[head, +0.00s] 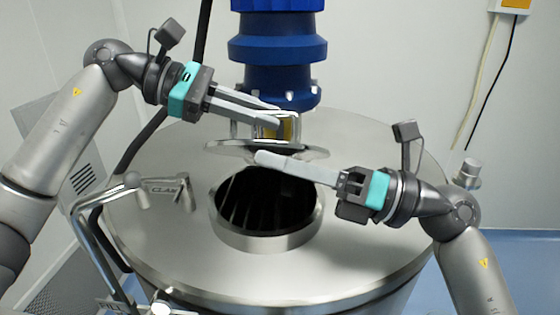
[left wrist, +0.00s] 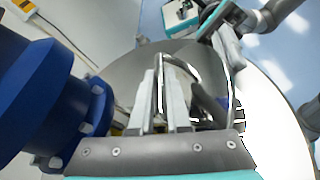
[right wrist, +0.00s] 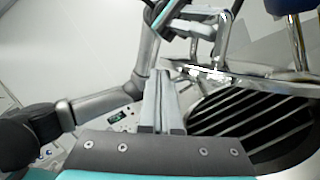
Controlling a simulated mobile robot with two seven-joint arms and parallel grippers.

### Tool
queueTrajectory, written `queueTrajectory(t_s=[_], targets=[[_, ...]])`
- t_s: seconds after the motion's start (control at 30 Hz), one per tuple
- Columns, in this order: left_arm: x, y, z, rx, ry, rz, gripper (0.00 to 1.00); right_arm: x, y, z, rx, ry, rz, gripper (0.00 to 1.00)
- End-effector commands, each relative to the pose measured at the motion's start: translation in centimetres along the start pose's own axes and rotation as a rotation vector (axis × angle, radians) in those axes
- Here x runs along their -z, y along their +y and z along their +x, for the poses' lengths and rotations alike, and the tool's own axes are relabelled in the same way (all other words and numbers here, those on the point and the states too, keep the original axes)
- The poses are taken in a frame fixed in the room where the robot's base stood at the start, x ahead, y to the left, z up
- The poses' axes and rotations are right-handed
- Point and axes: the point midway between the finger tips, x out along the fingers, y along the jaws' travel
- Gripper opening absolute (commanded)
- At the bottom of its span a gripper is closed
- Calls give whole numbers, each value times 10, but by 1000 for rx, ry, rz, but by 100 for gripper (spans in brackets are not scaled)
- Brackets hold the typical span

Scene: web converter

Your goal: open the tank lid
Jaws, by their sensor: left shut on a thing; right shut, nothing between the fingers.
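The tank (head: 170,240) is a large steel vessel with a round opening (head: 268,240) in its top, dark inside with slats. The round steel lid (head: 225,148) is raised at the back of the opening and carries a bent handle (head: 233,128). My left gripper (head: 276,115) is shut on the lid handle, which also shows between its fingers in the left wrist view (left wrist: 172,75). My right gripper (head: 258,157) is shut and empty, with its tips above the opening by the lid's front edge. The lid rim (right wrist: 215,72) shows beyond its fingers in the right wrist view.
A blue motor column (head: 278,50) stands behind the lid, close to my left gripper. A steel clamp marked with letters (head: 165,188) and a bent tube frame (head: 85,220) are at the tank's left. A small knob (head: 470,168) stands at the right.

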Motion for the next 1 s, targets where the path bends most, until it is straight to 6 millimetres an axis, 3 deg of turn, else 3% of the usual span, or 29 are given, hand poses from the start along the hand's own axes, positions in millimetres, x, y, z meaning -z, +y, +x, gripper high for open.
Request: queueTrajectory(t_s=[0.5,0.53,0.77,1.0], targets=[[0,-1,0,3,1,-1,0,-15,2,3,0,-8,-3,0],[0,-1,0,4,1,-1,18,-15,2,3,0,-8,-3,0],[0,-1,0,3,1,-1,44,-15,2,3,0,-8,-4,0],[0,0,0,1,1,0,45,-14,2,3,-1,-6,-3,0]])
